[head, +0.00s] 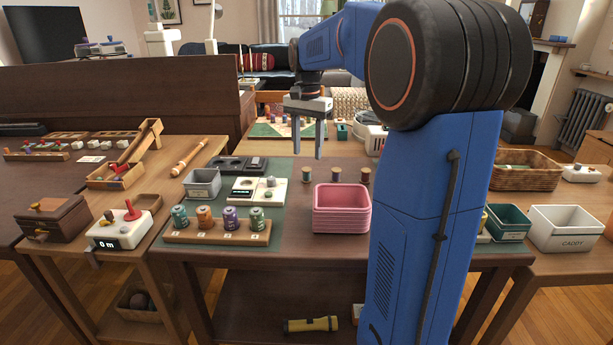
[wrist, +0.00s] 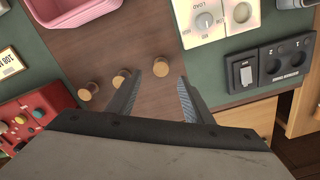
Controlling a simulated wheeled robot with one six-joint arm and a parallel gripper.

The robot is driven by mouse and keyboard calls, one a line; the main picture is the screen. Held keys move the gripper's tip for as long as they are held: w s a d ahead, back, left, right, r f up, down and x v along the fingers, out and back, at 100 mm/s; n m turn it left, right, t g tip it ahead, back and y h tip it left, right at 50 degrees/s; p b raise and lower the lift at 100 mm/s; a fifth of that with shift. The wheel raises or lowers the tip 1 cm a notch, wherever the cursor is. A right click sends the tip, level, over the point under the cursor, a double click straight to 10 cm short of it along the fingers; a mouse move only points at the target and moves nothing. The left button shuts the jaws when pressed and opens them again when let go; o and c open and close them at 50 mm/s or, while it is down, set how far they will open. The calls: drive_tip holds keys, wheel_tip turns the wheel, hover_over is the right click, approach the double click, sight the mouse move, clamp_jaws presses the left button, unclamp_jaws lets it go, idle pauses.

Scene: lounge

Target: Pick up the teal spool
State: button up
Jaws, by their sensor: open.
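In the head view, three small spools with wooden ends stand in a row on the dark table: a left spool (head: 306,174), a middle spool (head: 336,174) and a right spool (head: 365,175). Their thread colours are too small to tell surely. A teal reel (head: 180,217) stands at the left end of a wooden rack, with a green one (head: 257,219) at its right end. My gripper (head: 308,154) is open and empty, pointing down above the left spool. In the wrist view, that spool's round top (wrist: 161,66) shows just beyond and between my fingertips (wrist: 160,80).
A pink crate (head: 341,222) stands in front of the row of spools. A grey bin (head: 202,184) and a white dial panel (head: 257,189) lie to the left. The wooden rack (head: 215,237) also holds orange and purple reels. Dark table around the spools is bare.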

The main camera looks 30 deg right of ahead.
sight(307, 169)
drive_tip(key=shift+w+f, duration=0.1)
drive_tip(key=shift+f, duration=3.9)
drive_tip(key=c, duration=1.1)
